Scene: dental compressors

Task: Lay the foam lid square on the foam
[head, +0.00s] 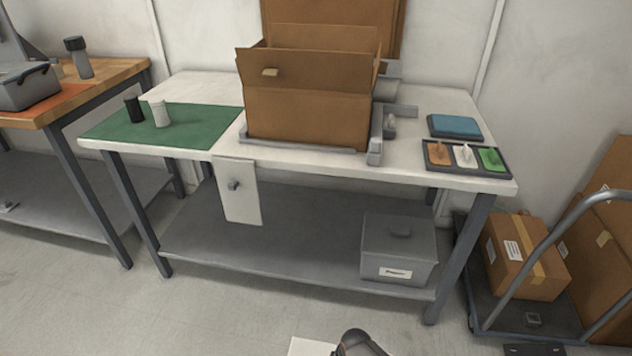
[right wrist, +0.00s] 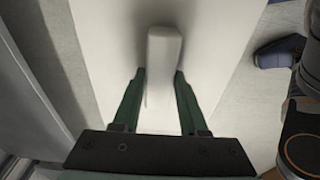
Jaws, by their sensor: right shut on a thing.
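In the right wrist view my right gripper (right wrist: 159,80) is shut on the raised pale grip of a large flat white panel, which looks like the foam lid (right wrist: 210,40). One green finger stands on each side of the grip. A white corner, probably of the same lid (head: 312,347), shows at the bottom edge of the head view, beside a dark part of my arm. The open cardboard box (head: 305,118) stands upright on the white bench with its flaps raised. Its inside is hidden by its front wall, so I see no foam. My left gripper is out of view.
The box sits within a grey raised frame (head: 375,150). A green mat (head: 190,130) with two small bottles lies left of it. A tray of coloured parts (head: 465,157) and a blue pad (head: 455,126) lie right. A white plate (head: 238,205) hangs at the bench's front.

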